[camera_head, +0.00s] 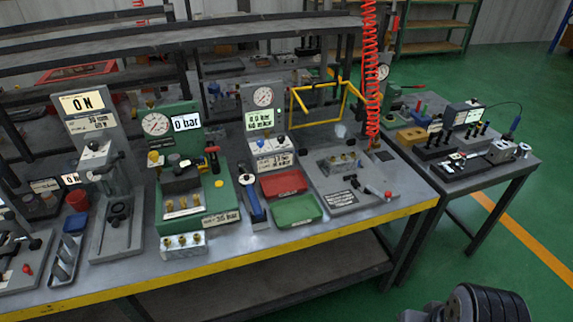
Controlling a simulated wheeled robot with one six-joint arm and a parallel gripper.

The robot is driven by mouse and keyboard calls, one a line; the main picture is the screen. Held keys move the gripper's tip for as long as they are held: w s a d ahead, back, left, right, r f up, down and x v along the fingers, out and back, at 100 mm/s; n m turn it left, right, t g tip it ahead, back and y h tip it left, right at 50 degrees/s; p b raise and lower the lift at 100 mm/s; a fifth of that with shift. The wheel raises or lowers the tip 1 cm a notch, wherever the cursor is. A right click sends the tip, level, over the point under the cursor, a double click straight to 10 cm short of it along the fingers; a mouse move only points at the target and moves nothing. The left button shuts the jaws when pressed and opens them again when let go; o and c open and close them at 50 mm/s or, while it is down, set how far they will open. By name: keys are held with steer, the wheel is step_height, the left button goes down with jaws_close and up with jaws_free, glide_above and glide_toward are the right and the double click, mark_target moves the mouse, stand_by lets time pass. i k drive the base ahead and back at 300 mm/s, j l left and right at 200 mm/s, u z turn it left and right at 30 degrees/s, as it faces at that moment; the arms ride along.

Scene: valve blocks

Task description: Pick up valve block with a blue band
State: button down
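I cannot make out a blue band on any block for certain. A silver block with several brass fittings (183,244) sits at the table's front edge, before the green pressure rig. A dark block (181,179) sits on the green rig (215,188), behind a row of brass fittings. A small blue-and-silver item (252,207) stands just right of the rig. My gripper's fingers are not in view; a dark ribbed part and a grey part, seemingly of my arm, show at the bottom right, well away from the table.
The grey workbench (270,238) has a yellow front edge. A red tray (284,184) and a green tray (297,211) lie mid-bench. A grey fixture plate (375,198) is at right, under a hanging red coiled hose (371,75). A second table (510,174) stands farther right; green floor is open before it.

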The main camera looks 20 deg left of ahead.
mark_target(343, 162)
steer(key=i+u, duration=0.5)
steer(key=i, duration=0.9)
